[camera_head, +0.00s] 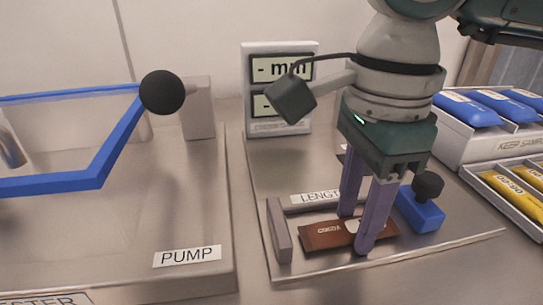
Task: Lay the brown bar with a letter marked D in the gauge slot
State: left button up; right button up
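The brown bar (323,234) lies flat in the length gauge, between a grey upright stop (280,231) on its left and a blue slider block (418,208) with a black knob on its right. Small pale lettering shows on the bar but is too small to read for certain. My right gripper (357,231) points down over the bar, one purple finger at its far side and one at its near side. I cannot tell whether the fingers press on it. The near finger hides part of the bar. My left gripper is not in view.
A display marked mm (280,62) stands behind the gauge plate (460,238). A tray of blue packs (482,137) and a tray of yellow bars (515,212) stand at the right. A pump base (130,225) with a blue-framed lid (110,160) and black ball knob is at the left.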

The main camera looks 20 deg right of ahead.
aim_at(354, 226)
jog(key=o, duration=0.3)
jog(key=shift+o, duration=0.2)
jog(key=shift+r, duration=0.25)
notch_tip(354, 226, up, 12)
jog(key=shift+p, duration=0.45)
